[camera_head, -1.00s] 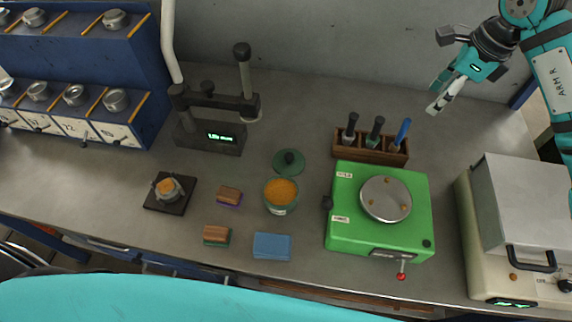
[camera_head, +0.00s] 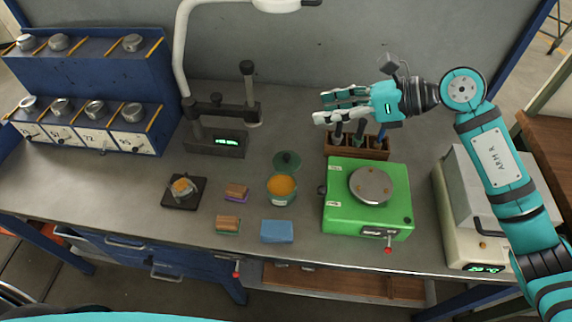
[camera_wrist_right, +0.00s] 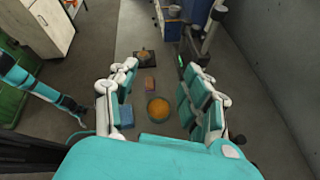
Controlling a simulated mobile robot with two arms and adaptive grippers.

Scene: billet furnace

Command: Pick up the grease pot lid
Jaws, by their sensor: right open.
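The grease pot lid (camera_head: 287,162) is a dark green disc with a black knob. It lies on the bench just behind the open grease pot (camera_head: 282,189), which is full of orange grease. My right gripper (camera_head: 322,108) is open and empty, its fingers pointing left above the bench, behind and to the right of the lid. In the right wrist view the pot (camera_wrist_right: 158,109) shows between the spread fingers (camera_wrist_right: 160,68). I cannot make out the lid there; the right-hand finger may hide it.
A wooden rack (camera_head: 372,147) with handled tools stands below my right gripper, behind the green hotplate unit (camera_head: 336,219). A dark stand with a display (camera_head: 215,143) is left of the lid. Brushes (camera_head: 237,191) and a blue block (camera_head: 277,231) lie near the pot.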

